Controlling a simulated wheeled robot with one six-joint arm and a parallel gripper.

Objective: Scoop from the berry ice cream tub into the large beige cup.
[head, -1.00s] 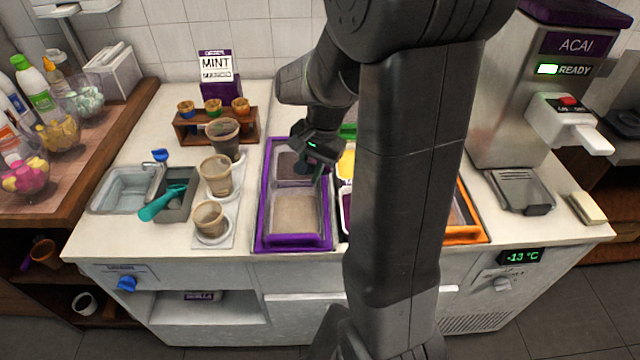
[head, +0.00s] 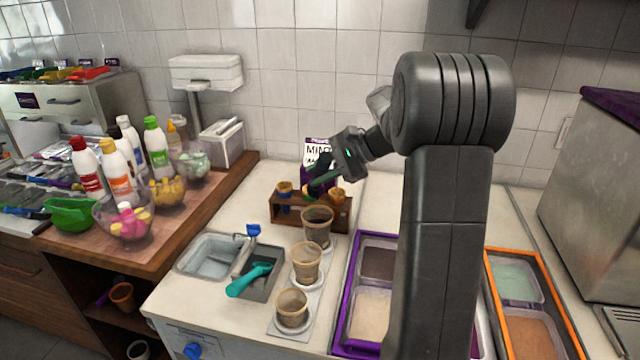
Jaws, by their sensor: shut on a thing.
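My gripper (head: 328,174) is shut on a scoop with a green handle (head: 324,181), held above the wooden rack, behind the row of cups. The scoop's bowl is hard to make out. Three beige-brown cups stand in a row: a back cup (head: 317,228), which looks the largest, a middle cup (head: 306,264) and a front cup (head: 292,308). I cannot tell surely which one is the large beige cup. A dark brownish-purple tub (head: 380,263) and a pale beige tub (head: 370,312) sit in a purple-framed tray (head: 350,277). My arm hides other tubs, and I cannot pick out the berry one.
The wooden rack (head: 290,214) holds small cups, with a MINT sign (head: 318,150) behind. A sink (head: 208,256) and a grey holder with a teal scoop (head: 250,279) lie left of the cups. An orange-framed tray (head: 492,270) is right of my arm. Bottles stand far left.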

